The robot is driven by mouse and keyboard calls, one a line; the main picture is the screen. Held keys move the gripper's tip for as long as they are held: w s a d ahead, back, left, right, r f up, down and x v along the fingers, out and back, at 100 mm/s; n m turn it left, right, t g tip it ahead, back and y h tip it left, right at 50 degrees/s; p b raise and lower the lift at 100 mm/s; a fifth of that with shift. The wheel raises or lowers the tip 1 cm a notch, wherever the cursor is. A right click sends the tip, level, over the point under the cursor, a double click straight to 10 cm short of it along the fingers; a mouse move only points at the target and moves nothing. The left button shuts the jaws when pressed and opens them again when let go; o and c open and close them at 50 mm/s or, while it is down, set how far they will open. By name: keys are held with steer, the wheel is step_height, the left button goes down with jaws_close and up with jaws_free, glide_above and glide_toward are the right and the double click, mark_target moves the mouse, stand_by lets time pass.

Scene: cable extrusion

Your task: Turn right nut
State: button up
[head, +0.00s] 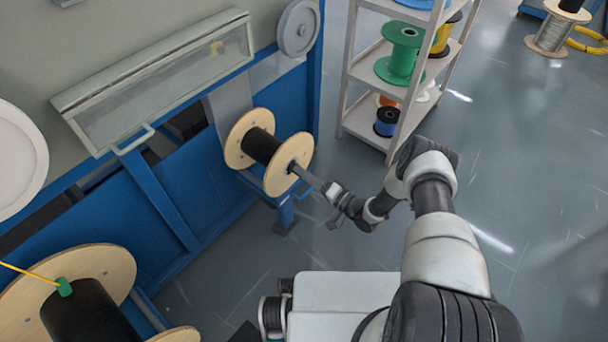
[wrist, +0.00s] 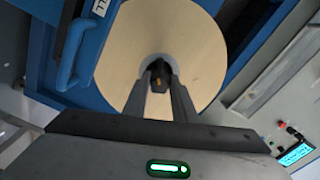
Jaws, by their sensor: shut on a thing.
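A wooden-flanged spool (head: 288,176) with a black core is mounted on the blue machine in the head view. In the wrist view its round flange (wrist: 195,40) faces me.
A blue handle (wrist: 85,50) is left of the flange in the wrist view. A shelf rack (head: 375,122) with coloured spools stands right of the machine. A larger spool (head: 105,262) is at lower left. Open floor (head: 540,180) lies to the right.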

steer(key=m, duration=1.3)
steer(key=shift+d+m, duration=0.1)
steer(key=shift+m, duration=0.3)
stand_by(0.4)
steer(key=o, duration=1)
steer(key=shift+o, duration=0.2)
steer(key=p+v, duration=0.1)
steer(key=v, duration=1.6)
steer(key=shift+s+p, duration=0.2)
steer(key=shift+p, duration=0.2)
steer(key=shift+d, duration=0.15)
